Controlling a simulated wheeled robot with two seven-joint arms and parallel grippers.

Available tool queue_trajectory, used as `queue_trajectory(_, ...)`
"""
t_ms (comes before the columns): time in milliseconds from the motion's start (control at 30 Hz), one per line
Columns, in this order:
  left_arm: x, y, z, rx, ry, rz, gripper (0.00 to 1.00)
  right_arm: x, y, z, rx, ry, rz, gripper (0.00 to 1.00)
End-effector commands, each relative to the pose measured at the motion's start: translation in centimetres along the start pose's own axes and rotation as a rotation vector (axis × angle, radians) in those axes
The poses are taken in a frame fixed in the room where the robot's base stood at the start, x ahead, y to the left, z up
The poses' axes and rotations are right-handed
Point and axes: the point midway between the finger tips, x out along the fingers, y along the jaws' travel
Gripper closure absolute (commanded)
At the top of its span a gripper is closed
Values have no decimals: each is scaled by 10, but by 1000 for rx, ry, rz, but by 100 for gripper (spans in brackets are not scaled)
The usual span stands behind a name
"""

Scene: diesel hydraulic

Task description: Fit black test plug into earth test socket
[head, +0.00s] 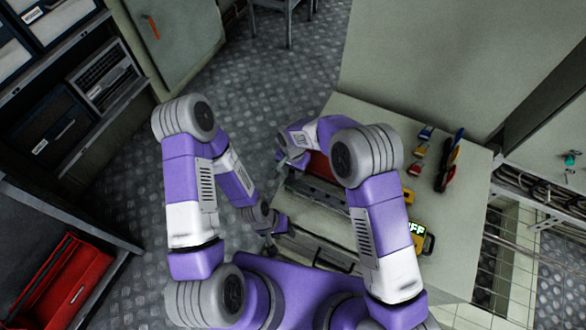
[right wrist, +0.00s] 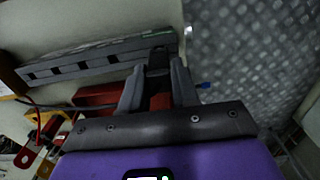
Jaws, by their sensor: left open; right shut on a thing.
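In the right wrist view my right gripper (right wrist: 158,85) is shut on a black piece (right wrist: 158,60), which looks like the black test plug. A grey bar (right wrist: 95,62) with several dark square openings runs beside the plug's tip; I cannot tell whether they touch or which opening is the earth test socket. In the head view the right gripper is hard to make out behind my right arm, near a red object (head: 318,166) on the bench. My left gripper (head: 269,244) is open and empty, low by the bench's near left edge.
The pale bench (head: 455,250) carries red and black hand tools (head: 450,160), small coloured pieces (head: 424,133) and a yellow meter (head: 420,238) with a lit display. A dark cable (right wrist: 60,106) runs left in the right wrist view. A red toolbox (head: 65,285) sits at lower left.

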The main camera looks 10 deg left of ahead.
Motion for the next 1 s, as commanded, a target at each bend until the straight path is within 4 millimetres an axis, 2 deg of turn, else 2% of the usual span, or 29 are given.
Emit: queue_trajectory(1000,0,0,0,0,0,0,57,18,0,0,0,1,0,100)
